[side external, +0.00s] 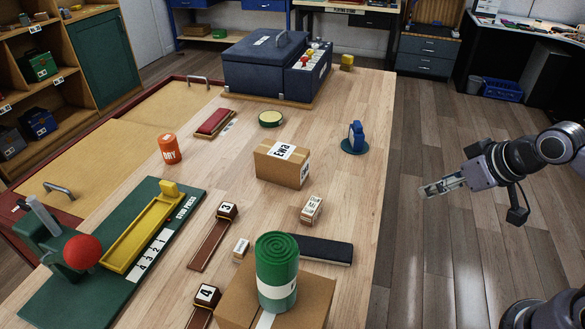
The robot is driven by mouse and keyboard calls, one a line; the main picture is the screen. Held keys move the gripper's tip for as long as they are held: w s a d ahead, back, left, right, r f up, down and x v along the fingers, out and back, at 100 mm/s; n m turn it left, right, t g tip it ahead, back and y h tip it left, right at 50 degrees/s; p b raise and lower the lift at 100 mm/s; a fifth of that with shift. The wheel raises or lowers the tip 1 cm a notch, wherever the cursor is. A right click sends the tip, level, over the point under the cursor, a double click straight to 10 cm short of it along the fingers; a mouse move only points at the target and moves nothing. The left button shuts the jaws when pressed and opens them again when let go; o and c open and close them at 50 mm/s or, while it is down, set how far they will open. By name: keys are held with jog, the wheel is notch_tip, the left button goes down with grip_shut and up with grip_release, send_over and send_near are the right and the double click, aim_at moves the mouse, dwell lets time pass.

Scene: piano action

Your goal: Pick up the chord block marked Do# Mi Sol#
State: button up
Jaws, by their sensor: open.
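A small wooden block (311,209) with a white label stands on the table right of centre, in front of the cardboard box marked Ewa. Its lettering seems to include "Mi", but it is too small to read in full. A second, smaller labelled block (241,249) lies to its left, nearer the camera; I cannot read its label. My gripper (428,190) is at the right, beyond the table's right edge and apart from both blocks. It points left, is open, and holds nothing visible.
The Ewa box (282,167), a blue object on a round base (355,138), a dark flat bar (318,250) and a green roll (277,272) on a cardboard box surround the labelled block. Bare tabletop (370,195) lies between it and my gripper.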

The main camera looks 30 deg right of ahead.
jog(key=m+g+h, duration=0.4)
jog(key=m, duration=0.7)
send_over(312, 205)
jog(key=s+a, duration=0.3)
notch_tip(312, 205, down, 8)
jog(key=x, duration=0.4)
jog(key=shift+f, duration=0.3)
jog(key=shift+g, duration=0.3)
jog(key=shift+w+x, duration=0.15)
jog(key=shift+x, duration=1.2)
jog(key=shift+w+x, duration=0.15)
jog(key=shift+x, duration=1.15)
jog(key=shift+a, duration=0.1)
